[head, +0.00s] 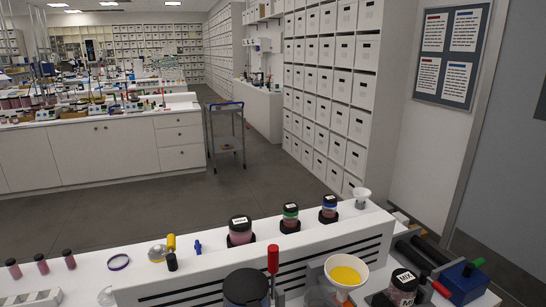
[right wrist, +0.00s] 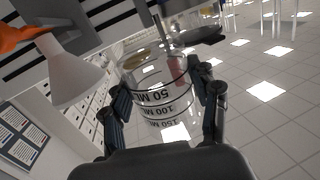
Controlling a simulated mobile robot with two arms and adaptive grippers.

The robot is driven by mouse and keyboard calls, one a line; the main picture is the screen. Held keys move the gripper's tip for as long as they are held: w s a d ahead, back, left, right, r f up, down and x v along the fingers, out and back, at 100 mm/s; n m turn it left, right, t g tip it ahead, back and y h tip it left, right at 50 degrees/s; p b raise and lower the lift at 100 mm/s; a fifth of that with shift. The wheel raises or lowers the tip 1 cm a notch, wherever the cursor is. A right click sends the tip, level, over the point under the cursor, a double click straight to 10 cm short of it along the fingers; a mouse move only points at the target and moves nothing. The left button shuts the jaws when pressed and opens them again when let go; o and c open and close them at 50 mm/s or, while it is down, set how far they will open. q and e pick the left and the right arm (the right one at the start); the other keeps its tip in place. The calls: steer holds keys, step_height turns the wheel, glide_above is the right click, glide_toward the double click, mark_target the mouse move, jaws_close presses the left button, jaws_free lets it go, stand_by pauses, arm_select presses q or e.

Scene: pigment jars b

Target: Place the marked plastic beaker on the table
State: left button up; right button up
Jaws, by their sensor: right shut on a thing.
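The marked plastic beaker (right wrist: 163,98) is clear, with black lines and 50, 100 and 150 ML printed on it. It fills the space between the fingers of my right gripper (right wrist: 163,84) in the right wrist view, and the gripper is shut on it. The beaker looks tilted in that view, and I cannot tell whether its base touches anything. In the head view I cannot make out the right gripper clearly. My left gripper is not in view. The white table (head: 215,262) runs along the bottom of the head view.
A white funnel with yellow contents (head: 346,272) stands at front right; a white funnel (right wrist: 75,75) shows beside the beaker. A slotted white panel (head: 180,290) crosses the front. Lidded jars (head: 240,230), a MIX jar (head: 403,287) and a blue box (head: 465,280) stand around.

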steer(key=s+d+f+m+t+h+b, duration=0.2)
steer(key=s+d+f+m+t+h, duration=0.1)
steer(key=s+d+f+m+h, duration=0.4)
steer(key=s+d+f+h, duration=0.1)
steer(key=d+h, duration=0.1)
steer(key=d, duration=0.1)
steer(key=shift+s+f+h+b, duration=0.2)
steer(key=shift+h+b, duration=0.1)
steer(key=shift+b, duration=0.1)
steer(key=shift+w, duration=0.1)
